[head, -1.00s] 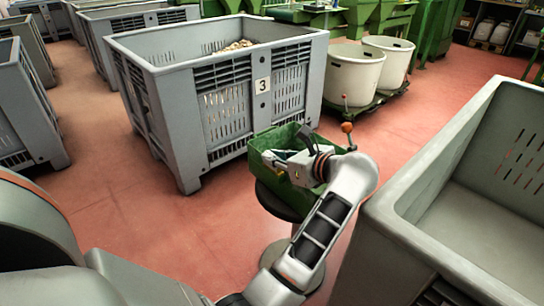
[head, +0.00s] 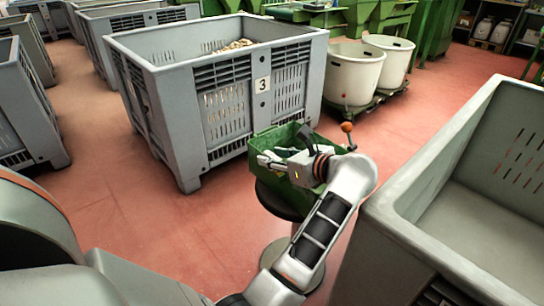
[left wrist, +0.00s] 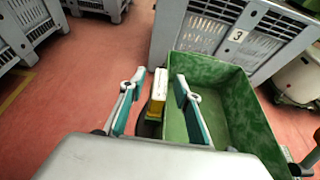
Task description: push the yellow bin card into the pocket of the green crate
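The green crate (head: 270,141) stands on a round stand in the middle of the head view. It also fills the right half of the left wrist view (left wrist: 228,80). The yellow bin card (left wrist: 158,88) shows in the left wrist view at the crate's left wall, upright. My left gripper (left wrist: 158,100) is open around the card, with a gap on both sides. One finger is outside the crate and the other is over its inside. In the head view my left gripper (head: 268,160) is at the crate's near left side. The pocket is mostly hidden. My right gripper is not in view.
A large grey bin (head: 225,100) marked 3 stands just behind the crate. Another grey bin (head: 430,240) stands close on the right. Pale tubs (head: 352,75) stand behind on a dolly. Red floor (head: 150,220) is clear to the left.

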